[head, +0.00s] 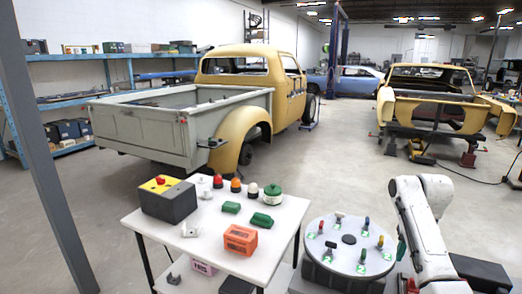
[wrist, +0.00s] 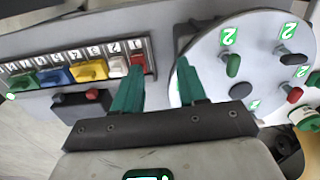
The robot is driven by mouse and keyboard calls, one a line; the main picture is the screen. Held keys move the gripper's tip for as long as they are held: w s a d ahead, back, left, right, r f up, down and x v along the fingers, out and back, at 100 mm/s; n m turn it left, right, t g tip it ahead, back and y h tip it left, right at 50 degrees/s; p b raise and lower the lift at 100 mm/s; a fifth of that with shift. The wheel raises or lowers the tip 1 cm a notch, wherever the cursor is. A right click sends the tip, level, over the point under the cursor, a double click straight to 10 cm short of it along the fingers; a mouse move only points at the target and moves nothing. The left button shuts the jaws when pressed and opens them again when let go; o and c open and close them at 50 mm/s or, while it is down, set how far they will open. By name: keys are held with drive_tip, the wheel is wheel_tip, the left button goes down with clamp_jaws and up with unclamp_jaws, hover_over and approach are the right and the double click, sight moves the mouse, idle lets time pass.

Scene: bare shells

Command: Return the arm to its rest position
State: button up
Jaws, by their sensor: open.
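My arm (head: 422,222), white, is bent at the lower right of the head view, beside the round grey disc (head: 325,251). My gripper (wrist: 160,72) shows in the wrist view with its two green fingers apart. Nothing is held between them; grey surface shows in the gap. The left fingertip overlaps the red switch (wrist: 138,64) in the picture; I cannot tell whether they touch. The right fingertip overlaps the left edge of the disc. In the head view the gripper is mostly hidden behind the arm and disc.
The disc carries several coloured levers. A row of coloured switches (wrist: 88,70) and a dark box with a red button (wrist: 82,104) lie left in the wrist view. A white table (head: 205,245) holds an orange block (head: 240,239) and a dark box (head: 168,203). A pickup (head: 200,110) stands behind.

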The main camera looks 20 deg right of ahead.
drive_tip(key=s+a+f+n, duration=0.2)
drive_tip(key=s+a+f, duration=0.2)
drive_tip(key=a+f, duration=0.6)
drive_tip(key=s+a+f+n, duration=0.25)
drive_tip(key=a+f, duration=0.35)
drive_tip(key=a, duration=0.8)
drive_tip(key=s+a+n, duration=0.2)
drive_tip(key=s+a, duration=0.3)
drive_tip(key=s, duration=0.5)
drive_tip(key=s+a+n, duration=0.2)
drive_tip(key=s+a, duration=0.2)
drive_tip(key=s, duration=0.6)
drive_tip(key=shift+s+a+f+t, duration=0.2)
drive_tip(key=shift+s+a+t, duration=0.05)
drive_tip(key=shift+a+t, duration=0.15)
